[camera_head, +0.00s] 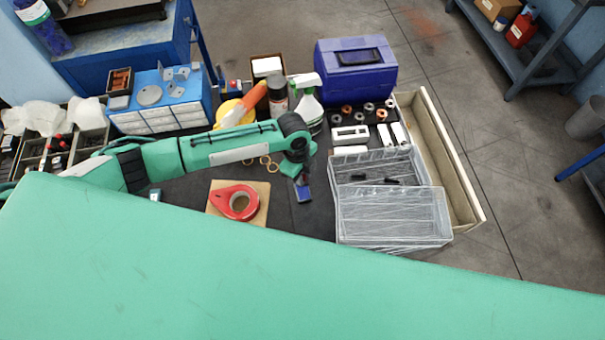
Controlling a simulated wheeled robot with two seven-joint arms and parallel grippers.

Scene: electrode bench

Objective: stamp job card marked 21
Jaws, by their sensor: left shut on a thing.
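My left gripper (302,183) points down at the middle of the dark bench mat. It is shut on a small dark thing that looks like the stamp, mostly hidden by the fingers and wrist. A small blue rectangular thing (304,195), perhaps an ink pad, lies right at the fingertips; I cannot tell whether the held thing touches it. I cannot make out a job card or the number 21. My right gripper is not in view.
Clear wire-like trays (396,238) stand to the right. Behind are a spray bottle (309,112), a dark can (278,99), a purple toolbox (330,84) and a blue drawer unit (127,128).

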